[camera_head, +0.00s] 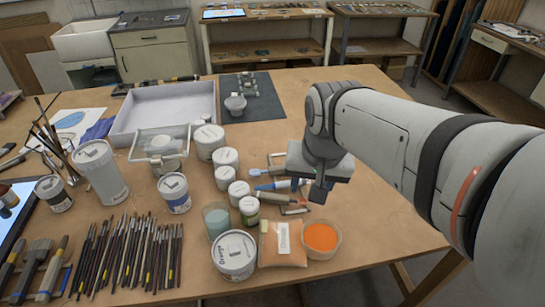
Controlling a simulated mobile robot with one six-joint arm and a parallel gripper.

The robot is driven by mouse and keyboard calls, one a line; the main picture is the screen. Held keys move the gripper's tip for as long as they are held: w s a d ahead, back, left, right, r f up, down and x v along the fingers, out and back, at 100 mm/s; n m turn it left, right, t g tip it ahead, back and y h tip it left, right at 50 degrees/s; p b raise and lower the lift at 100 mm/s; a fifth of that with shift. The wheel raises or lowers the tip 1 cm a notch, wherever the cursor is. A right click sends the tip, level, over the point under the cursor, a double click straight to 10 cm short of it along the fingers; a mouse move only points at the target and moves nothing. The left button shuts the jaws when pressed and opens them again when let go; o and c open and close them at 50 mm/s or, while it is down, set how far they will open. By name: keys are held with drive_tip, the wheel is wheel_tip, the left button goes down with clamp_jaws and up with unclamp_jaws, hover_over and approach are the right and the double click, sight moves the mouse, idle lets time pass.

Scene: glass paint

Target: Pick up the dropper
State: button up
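Several slim tools lie on the wooden table, just left of and below my gripper (318,190). One is a pale tool with a blue end (266,172), one is a blue tool (275,185), and one is a grey tube with a red tip (272,197). I cannot tell which of these is the dropper. My gripper points down close to the right ends of these tools and hides part of them. Its fingers are small and dark, and I cannot see whether they are apart or hold anything.
White jars (210,141) stand left of the tools. A cup of orange powder (321,238), an orange bag (282,245) and a large paint tub (235,255) stand in front. A grey tray (163,103) and dark mat (262,98) lie behind. The table's right side is clear.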

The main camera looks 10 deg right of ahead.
drive_tip(key=w+f+m+g+b, duration=0.2)
drive_tip(key=w+f+m+b, duration=0.3)
drive_tip(key=w+m, duration=0.45)
drive_tip(key=m+b, duration=0.3)
drive_tip(key=m, duration=0.2)
hover_over(283, 182)
drive_tip(key=shift+g, duration=0.4)
drive_tip(key=f, duration=0.2)
drive_tip(key=w+f, duration=0.1)
drive_tip(key=f, duration=0.1)
drive_tip(key=shift+d+f, duration=0.1)
drive_tip(key=shift+f, duration=0.55)
drive_tip(key=f, duration=0.7)
drive_tip(key=shift+s, duration=0.4)
drive_tip(key=shift+r, duration=0.1)
drive_tip(key=shift+c, duration=0.2)
clamp_jaws()
